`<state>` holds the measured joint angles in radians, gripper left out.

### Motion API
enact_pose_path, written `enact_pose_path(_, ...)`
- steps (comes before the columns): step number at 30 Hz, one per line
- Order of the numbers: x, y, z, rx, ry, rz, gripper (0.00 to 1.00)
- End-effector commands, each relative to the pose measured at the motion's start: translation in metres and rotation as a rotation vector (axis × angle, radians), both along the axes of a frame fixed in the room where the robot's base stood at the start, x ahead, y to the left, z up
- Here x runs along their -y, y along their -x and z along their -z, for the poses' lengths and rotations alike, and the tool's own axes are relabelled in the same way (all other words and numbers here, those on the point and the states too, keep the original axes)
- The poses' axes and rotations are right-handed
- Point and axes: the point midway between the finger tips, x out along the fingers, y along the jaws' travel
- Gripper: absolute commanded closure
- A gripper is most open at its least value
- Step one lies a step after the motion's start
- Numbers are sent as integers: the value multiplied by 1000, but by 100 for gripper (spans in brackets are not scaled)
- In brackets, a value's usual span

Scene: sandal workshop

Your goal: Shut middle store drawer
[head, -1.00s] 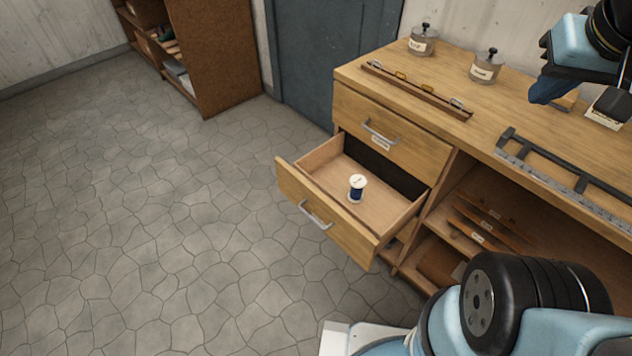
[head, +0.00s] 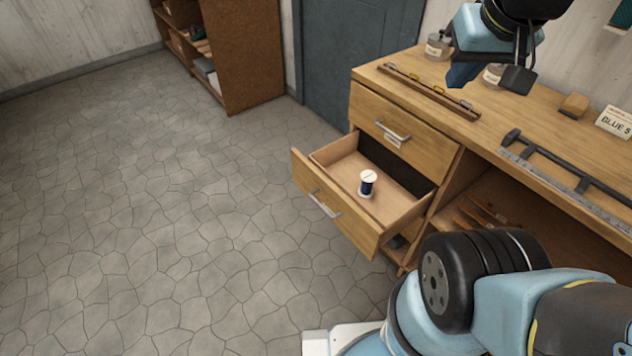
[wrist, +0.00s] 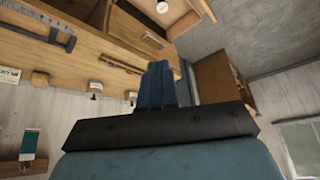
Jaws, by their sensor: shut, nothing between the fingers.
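The middle store drawer (head: 333,221) is pulled out from the wooden bench, with a silver bar handle on its front. A spool of dark blue thread (head: 367,184) stands upright inside it. The drawer also shows at the top of the wrist view (wrist: 133,14), with the spool's white top (wrist: 163,6). My gripper (head: 460,76) is above the bench top, up and to the right of the drawer, and apart from it. In the wrist view its blue fingers (wrist: 158,80) are together with nothing between them.
The drawer above (head: 400,131) is closed. The stone floor (head: 150,230) left of the drawer is clear.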

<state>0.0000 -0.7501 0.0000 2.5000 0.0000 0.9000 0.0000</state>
Motion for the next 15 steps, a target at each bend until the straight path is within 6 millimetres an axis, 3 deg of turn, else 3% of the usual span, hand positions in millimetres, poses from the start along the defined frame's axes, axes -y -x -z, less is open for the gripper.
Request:
enact_pose_path(8, -1, -2, 1, -11, 6, -6, 100)
enact_pose_path(15, -10, -22, 16, -145, 82, -80, 100)
